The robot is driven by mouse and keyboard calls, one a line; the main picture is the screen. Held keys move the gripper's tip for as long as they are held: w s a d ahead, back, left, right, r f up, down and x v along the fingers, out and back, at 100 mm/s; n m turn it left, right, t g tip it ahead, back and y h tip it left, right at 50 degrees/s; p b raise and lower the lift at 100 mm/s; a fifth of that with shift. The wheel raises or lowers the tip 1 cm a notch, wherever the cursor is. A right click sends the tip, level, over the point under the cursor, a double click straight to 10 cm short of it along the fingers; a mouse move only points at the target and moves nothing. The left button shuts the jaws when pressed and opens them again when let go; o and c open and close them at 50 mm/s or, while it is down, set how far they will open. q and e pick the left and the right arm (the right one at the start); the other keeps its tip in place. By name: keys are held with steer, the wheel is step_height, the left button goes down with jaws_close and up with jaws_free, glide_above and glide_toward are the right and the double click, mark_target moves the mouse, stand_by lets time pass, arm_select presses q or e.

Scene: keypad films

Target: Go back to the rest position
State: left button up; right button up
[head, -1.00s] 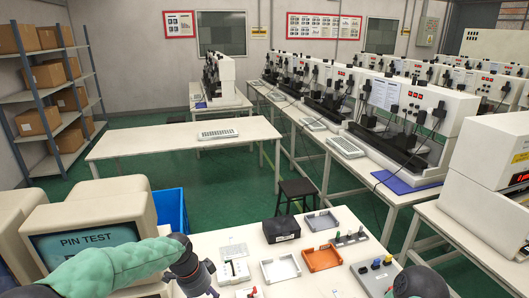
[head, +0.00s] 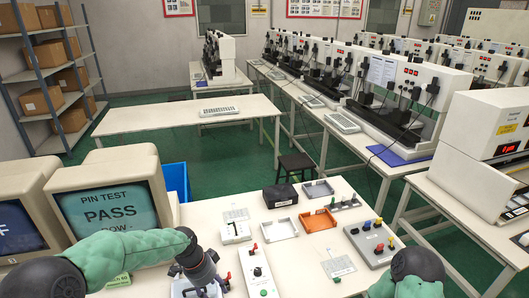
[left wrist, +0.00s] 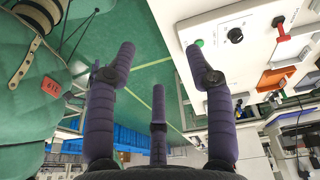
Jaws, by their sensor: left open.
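My left arm with its green sleeve comes in from the left in the head view. Its dark wrist and gripper (head: 200,270) hang over the near left part of the white table (head: 318,262). In the left wrist view the left gripper (left wrist: 160,62) has its purple fingers spread wide, with nothing between them. A white box with a black knob (left wrist: 236,36) lies beyond the right finger in that view. My right arm shows only as a dark joint and green sleeve at the bottom right of the head view; its gripper is out of frame.
A monitor (head: 108,212) reads "PIN TEST PASS". The table holds a black box (head: 280,196), an orange tray (head: 318,222), white trays, a grey panel with coloured knobs (head: 371,242) and a white switch box (head: 259,274). A stool (head: 296,164) and blue bin (head: 176,180) stand behind.

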arm_select(q)
steer(key=s+d+f+n+b, duration=0.1)
steer(key=s+f+n+b, duration=0.15)
steer(key=f, duration=0.45)
steer(key=s+d+f+n+h+b, duration=0.1)
steer(key=s+d+f+n, duration=0.2)
steer(key=f, duration=0.4)
steer(key=s+f+n+b, duration=0.2)
steer(key=s+f, duration=0.2)
steer(key=f, duration=0.4)
steer(key=s+d+f+n+b, duration=0.2)
steer(key=s+f+n+b, duration=0.1)
steer(key=s+f+n, duration=0.5)
steer(key=shift+s+f, duration=1.5)
steer(key=shift+s, duration=0.75)
